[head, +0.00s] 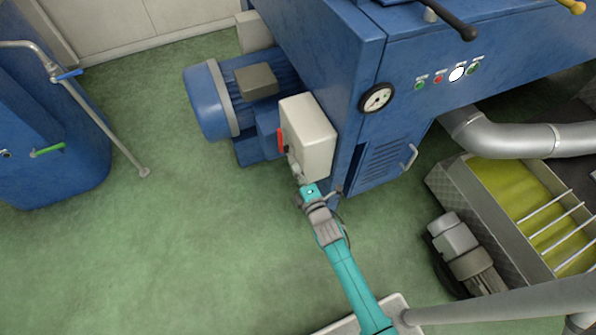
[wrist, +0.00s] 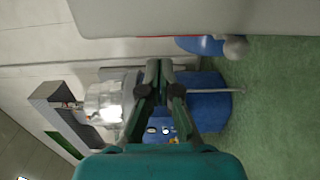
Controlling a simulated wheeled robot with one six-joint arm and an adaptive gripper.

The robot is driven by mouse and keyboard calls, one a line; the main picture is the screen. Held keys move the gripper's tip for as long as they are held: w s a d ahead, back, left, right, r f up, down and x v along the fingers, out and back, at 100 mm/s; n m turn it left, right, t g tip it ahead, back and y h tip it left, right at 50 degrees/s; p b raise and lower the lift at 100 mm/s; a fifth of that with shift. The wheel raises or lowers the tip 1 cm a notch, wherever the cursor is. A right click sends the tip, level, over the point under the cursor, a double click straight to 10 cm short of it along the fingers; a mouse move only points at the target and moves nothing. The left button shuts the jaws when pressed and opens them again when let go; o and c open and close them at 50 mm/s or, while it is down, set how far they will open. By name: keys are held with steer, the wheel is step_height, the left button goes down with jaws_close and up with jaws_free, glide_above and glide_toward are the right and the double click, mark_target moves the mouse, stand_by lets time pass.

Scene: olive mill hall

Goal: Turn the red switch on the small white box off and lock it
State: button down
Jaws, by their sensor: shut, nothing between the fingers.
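The small white box (head: 308,138) is mounted at the side of the blue machine, in the middle of the head view. Its red switch (head: 281,141) shows edge-on at the box's left face, so its setting cannot be told. My gripper (head: 291,157) is at the lower left of the box, just below the switch; whether it touches cannot be told. In the wrist view my gripper (wrist: 159,66) has its fingers together with nothing between them. A pale surface, likely the white box (wrist: 200,17), fills the top of that view. No lock is distinguishable.
A blue motor (head: 210,100) stands just left of the box. The blue machine (head: 340,50) carries a round gauge (head: 377,97) and several buttons. A blue tank (head: 50,120) with a pipe stands at the left. Green floor (head: 150,240) is clear between. A trough (head: 520,200) is at the right.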

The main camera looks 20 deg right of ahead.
mark_target(281, 139)
steer(key=w, duration=1)
steer(key=shift+w, duration=0.25)
steer(key=shift+w+r, duration=0.2)
steer(key=shift+w, duration=0.25)
